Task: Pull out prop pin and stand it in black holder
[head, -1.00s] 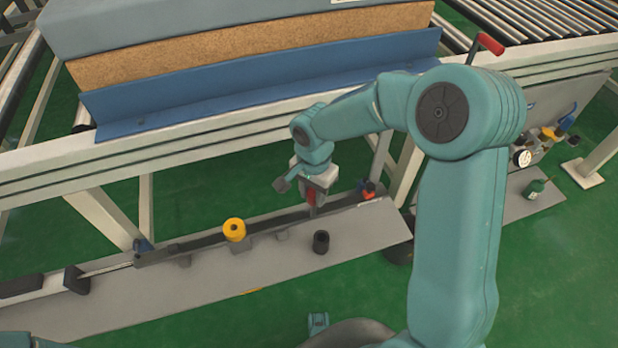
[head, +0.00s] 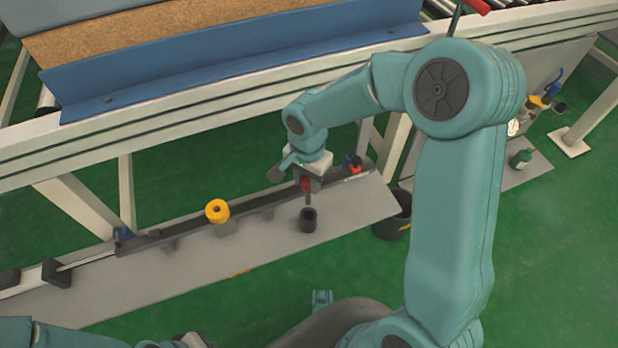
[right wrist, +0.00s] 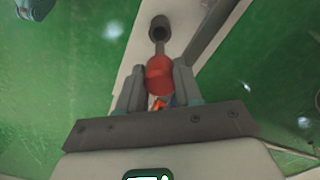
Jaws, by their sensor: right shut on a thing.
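My right gripper (head: 308,186) is shut on the red knob of the prop pin (head: 306,189), which hangs upright with its shaft down. In the right wrist view the red knob of the pin (right wrist: 159,75) sits between the two fingers. The black holder (head: 308,222) is a short, open-topped cylinder on the grey shelf. The pin's lower end is at or just above the holder's mouth; I cannot tell whether it is inside. The holder also shows in the right wrist view (right wrist: 160,24), in line with the shaft. Only part of my left arm shows at the bottom left; its jaws are hidden.
A yellow ring-like part (head: 217,211) stands on the grey shelf (head: 180,270) left of the holder. A dark rail (head: 190,234) runs along the shelf's back. A black bin (head: 393,222) stands at the shelf's right end. The white conveyor frame (head: 200,120) is behind.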

